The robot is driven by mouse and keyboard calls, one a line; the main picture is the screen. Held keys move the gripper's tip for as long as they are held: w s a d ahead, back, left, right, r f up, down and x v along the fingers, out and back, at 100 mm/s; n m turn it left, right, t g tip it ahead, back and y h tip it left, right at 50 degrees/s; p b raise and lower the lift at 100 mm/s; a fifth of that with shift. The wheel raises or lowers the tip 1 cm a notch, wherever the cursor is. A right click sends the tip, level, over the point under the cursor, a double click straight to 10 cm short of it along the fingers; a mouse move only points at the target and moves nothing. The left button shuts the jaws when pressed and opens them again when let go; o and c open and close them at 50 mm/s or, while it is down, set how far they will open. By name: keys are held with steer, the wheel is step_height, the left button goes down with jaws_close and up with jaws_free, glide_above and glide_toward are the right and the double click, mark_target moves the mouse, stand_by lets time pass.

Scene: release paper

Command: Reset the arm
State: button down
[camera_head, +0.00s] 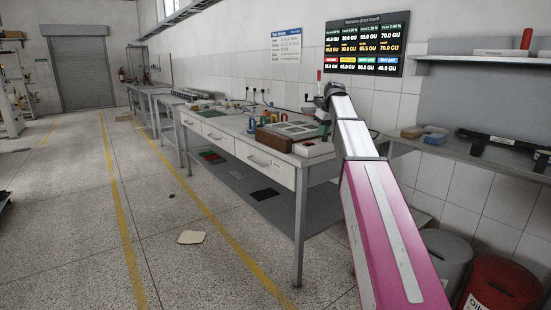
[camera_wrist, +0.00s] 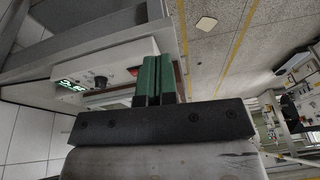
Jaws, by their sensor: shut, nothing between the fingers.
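My arm reaches forward from the lower right in the head view, with a magenta and silver link. My gripper (camera_wrist: 155,80) shows in the wrist view as two green fingers side by side, shut with nothing between them. In the head view the gripper end (camera_head: 325,115) is small and dark, near the right end of the white workbench (camera_head: 245,155). In the wrist view a white device with a lit green display (camera_wrist: 70,87) and a dark knob lies left of the fingers. I cannot tell the exact gap between fingers and bench.
A brown box (camera_head: 275,138) and several small items stand on the bench. A shelf (camera_head: 470,155) with a blue tray is at right, above a red bin (camera_head: 500,285) and a grey bin (camera_head: 447,255). A paper sheet (camera_head: 191,237) lies on the floor. The left aisle is mostly clear.

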steer(key=s+f+m, duration=0.1)
steer(key=s+f, duration=0.3)
steer(key=f, duration=0.5)
steer(key=s+a+f+m+g+h, duration=0.1)
steer(key=s+f, duration=0.3)
steer(key=f, duration=0.5)
steer(key=s+f+m, duration=0.1)
steer(key=s+f, duration=0.4)
steer(key=f, duration=0.3)
steer(key=s+f+m+g+h, duration=0.1)
steer(key=s+f+m, duration=0.2)
steer(key=s+f, duration=1.6)
steer(key=shift+s, duration=0.55)
